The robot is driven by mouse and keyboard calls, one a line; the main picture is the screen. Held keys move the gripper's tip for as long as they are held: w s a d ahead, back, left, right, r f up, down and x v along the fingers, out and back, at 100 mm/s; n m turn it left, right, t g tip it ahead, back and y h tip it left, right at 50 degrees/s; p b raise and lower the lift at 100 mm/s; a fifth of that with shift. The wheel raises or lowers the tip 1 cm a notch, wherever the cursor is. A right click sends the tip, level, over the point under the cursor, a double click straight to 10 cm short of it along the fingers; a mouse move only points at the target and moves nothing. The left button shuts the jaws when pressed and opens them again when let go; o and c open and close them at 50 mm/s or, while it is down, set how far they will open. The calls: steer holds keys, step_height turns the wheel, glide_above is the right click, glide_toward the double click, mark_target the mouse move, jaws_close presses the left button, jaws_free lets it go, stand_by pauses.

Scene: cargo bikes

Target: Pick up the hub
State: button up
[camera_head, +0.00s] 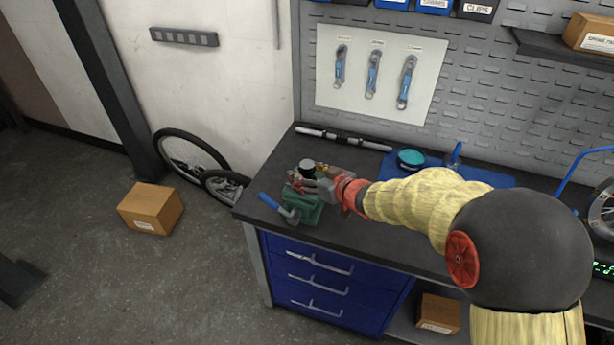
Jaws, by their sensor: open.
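My gripper (305,185) reaches in from the right over the left end of the dark workbench (262,192). Its fingers are small in view and seem to be apart, with nothing clearly held. A small round thing with a black top and pale side (306,166) is just behind the fingers; it may be the hub, but I cannot tell for sure. A green vise (303,208) with a blue handle (268,200) stands just below the gripper. The gripper and wrist partly hide the vise and what is around it. I cannot tell whether the fingers touch anything.
A black-and-silver bar (343,137) lies along the bench's back. A teal round thing (411,158) sits on a blue mat (500,180). A pegboard (470,75) rises behind. A cardboard box (151,208) is on the floor.

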steer(key=c, duration=1.5)
steer(key=shift+r, duration=0.15)
jaws_close()
